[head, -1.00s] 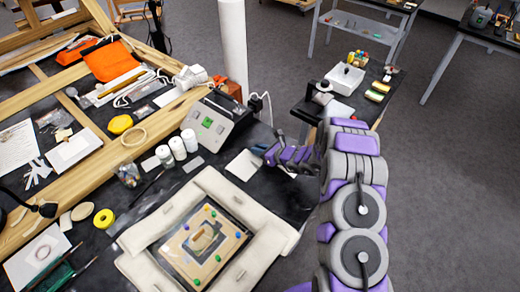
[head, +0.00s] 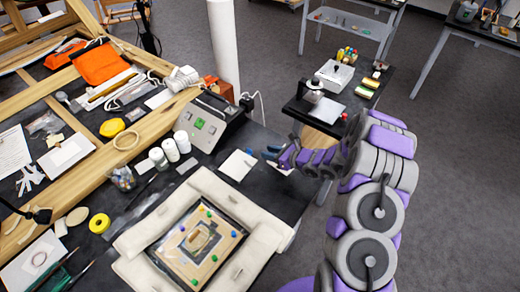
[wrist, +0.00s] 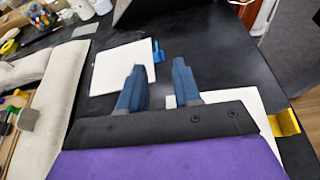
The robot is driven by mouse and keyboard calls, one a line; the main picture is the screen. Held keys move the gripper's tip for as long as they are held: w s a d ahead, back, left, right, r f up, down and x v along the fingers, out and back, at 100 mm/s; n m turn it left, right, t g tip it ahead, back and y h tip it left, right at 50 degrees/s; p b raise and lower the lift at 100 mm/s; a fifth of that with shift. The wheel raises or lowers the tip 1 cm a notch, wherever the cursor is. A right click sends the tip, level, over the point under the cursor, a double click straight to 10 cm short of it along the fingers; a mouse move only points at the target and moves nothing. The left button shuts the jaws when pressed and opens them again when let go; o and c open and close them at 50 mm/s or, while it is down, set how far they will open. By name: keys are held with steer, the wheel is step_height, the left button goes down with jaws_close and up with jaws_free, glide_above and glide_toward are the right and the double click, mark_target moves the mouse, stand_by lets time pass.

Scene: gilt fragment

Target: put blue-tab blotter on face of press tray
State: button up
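The blue-tab blotter (wrist: 122,68) is a white square lying flat on the black bench, with its blue tab (wrist: 158,52) on its right edge. In the head view the white square (head: 238,164) lies left of my gripper (head: 271,154). In the wrist view my gripper (wrist: 157,68) has two blue fingers, set apart with nothing between them. The left fingertip overlaps the blotter's near edge in the picture; contact cannot be told. A second white sheet with a yellow tab (wrist: 285,122) lies partly hidden under my gripper. I cannot tell for certain which thing is the press tray.
A padded cream frame (head: 138,236) around a board with coloured pins stands left of my gripper. A grey box with a green button (head: 205,122) is behind the blotter.

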steer(key=shift+v, duration=1.5)
steer(key=s+a+r+n+g+y, duration=0.1)
steer(key=s+a+r+n+g, duration=0.2)
steer(key=s+a+r+n, duration=0.4)
steer(key=s+a+r+n+g+y, duration=0.1)
steer(key=s+a+r+n+g, duration=0.3)
steer(key=r, duration=0.6)
steer(key=s+d+r+n+g+h, duration=0.2)
steer(key=s+n, duration=0.3)
steer(key=s, duration=0.6)
steer(key=s+d+r+n+g+h, duration=0.2)
steer(key=s+r+n+h, duration=0.2)
steer(key=s, duration=0.7)
steer(key=shift+s+d+n, duration=0.25)
steer(key=shift+d+n, duration=0.15)
steer(key=shift+n, duration=0.6)
steer(key=s+d+n+h, duration=0.1)
steer(key=s+d+h, duration=0.1)
steer(key=s+d, duration=0.1)
steer(key=s+d+r+n+h, duration=0.1)
steer(key=s+d+h, duration=0.1)
steer(key=s+d, duration=0.2)
steer(key=s+d+r+n+t+h, duration=0.1)
steer(key=s+d+n+h, duration=0.1)
steer(key=d, duration=0.3)
steer(key=shift+s+d+h, duration=0.15)
steer(key=shift+s+h, duration=0.15)
steer(key=shift+s, duration=0.4)
steer(key=shift+d, duration=0.15)
